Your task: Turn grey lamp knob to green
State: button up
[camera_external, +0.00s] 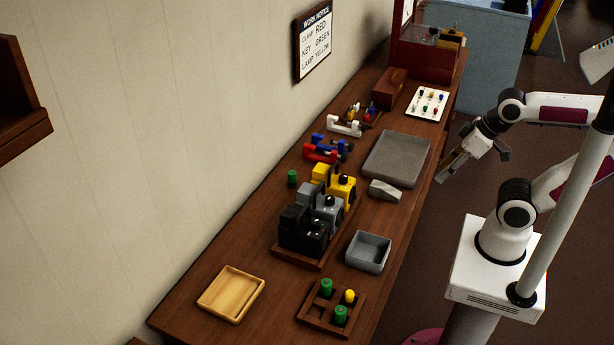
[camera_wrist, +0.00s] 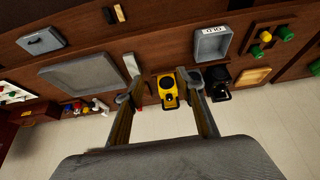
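The grey lamp (camera_external: 328,209) stands in a wooden rack (camera_external: 292,258) between the yellow lamp (camera_external: 342,187) and the black lamp (camera_external: 304,232). I cannot make out its knob setting. In the wrist view the yellow lamp (camera_wrist: 168,88) shows between my fingers, the black lamp (camera_wrist: 217,84) is to the right, and the grey lamp is mostly hidden behind the right finger. My gripper (camera_external: 446,172) is open and empty, off the table's right edge, away from the lamps. Its spread fingers also show in the wrist view (camera_wrist: 162,98).
A grey tray (camera_external: 397,158), a pale wedge-shaped block (camera_external: 384,191) and a grey box (camera_external: 369,251) lie along the table's near side. Red and blue clamps (camera_external: 322,152) and a green cylinder (camera_external: 292,178) are nearer the wall. A wall notice (camera_external: 315,40) reads clamp red, key green, lamp yellow.

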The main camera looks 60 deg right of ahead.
jog(key=f, duration=0.1)
jog(key=m+g, duration=0.1)
jog(key=m, duration=0.1)
send_near(331, 198)
jog(key=shift+w+a+f+h, duration=0.25)
jog(key=shift+w+f+h, duration=0.15)
jog(key=shift+f, duration=0.1)
dwell(0.3)
jog(key=shift+f, duration=0.1)
dwell(0.4)
jog(key=shift+x, duration=3.85)
jog(key=shift+s, duration=0.1)
grip_shut()
